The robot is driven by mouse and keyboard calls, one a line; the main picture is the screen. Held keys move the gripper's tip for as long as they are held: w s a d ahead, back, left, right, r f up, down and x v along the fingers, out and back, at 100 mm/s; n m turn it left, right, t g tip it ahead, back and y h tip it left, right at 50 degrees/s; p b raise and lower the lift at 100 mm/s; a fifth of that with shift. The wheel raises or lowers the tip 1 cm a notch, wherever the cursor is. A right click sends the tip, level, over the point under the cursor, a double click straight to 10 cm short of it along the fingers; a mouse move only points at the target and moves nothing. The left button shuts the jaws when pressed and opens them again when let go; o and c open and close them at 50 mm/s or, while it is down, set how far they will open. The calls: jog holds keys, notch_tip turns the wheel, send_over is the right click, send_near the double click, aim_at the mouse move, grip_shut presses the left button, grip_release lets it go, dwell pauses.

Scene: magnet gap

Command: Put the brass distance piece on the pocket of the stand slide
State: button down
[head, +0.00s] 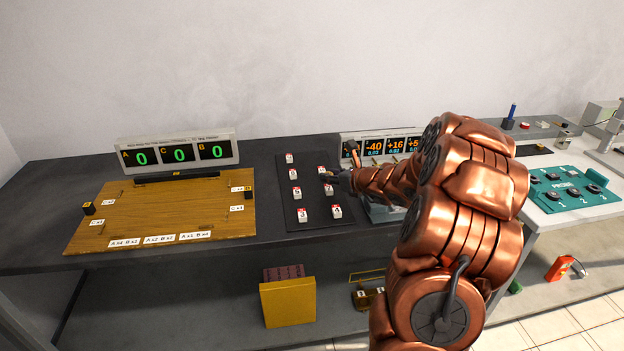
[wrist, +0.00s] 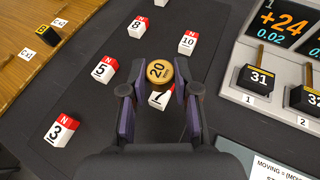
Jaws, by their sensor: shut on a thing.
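The brass distance piece (wrist: 160,72), a short round gold piece marked 20, is between the fingertips of my gripper (wrist: 160,92) in the wrist view. My gripper is shut on it, above the dark mat. Behind it a red and white magnet block marked 7 (wrist: 159,100) is partly covered. In the head view my gripper (head: 330,177) is over the mat with the magnet blocks, and the brass piece cannot be made out there. A grey stand (head: 612,128) is at the far right edge of the head view; its slide and pocket cannot be told.
Several red and white numbered magnet blocks (head: 336,211) stand on the dark mat (head: 316,222). A wooden board (head: 170,205) lies to the left. A display unit (wrist: 280,60) with numbered blocks is on the right. A teal probe panel (head: 572,200) is on the white table. My arm hides part of the bench.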

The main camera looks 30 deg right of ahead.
send_over(312, 185)
jog(key=s, duration=0.1)
jog(key=shift+s+d+f+p, duration=0.15)
jog(key=shift+d+f+p, duration=0.1)
jog(key=shift+p, duration=0.05)
jog(key=shift+w+a+f, duration=0.25)
jog(key=shift+w+f, duration=0.05)
jog(key=shift+w, duration=0.4)
jog(key=shift+f, duration=1.55)
jog(key=shift+f, duration=0.25)
jog(key=c, duration=0.9)
grip_release()
jog(key=shift+r, duration=0.1)
jog(key=shift+o, duration=0.2)
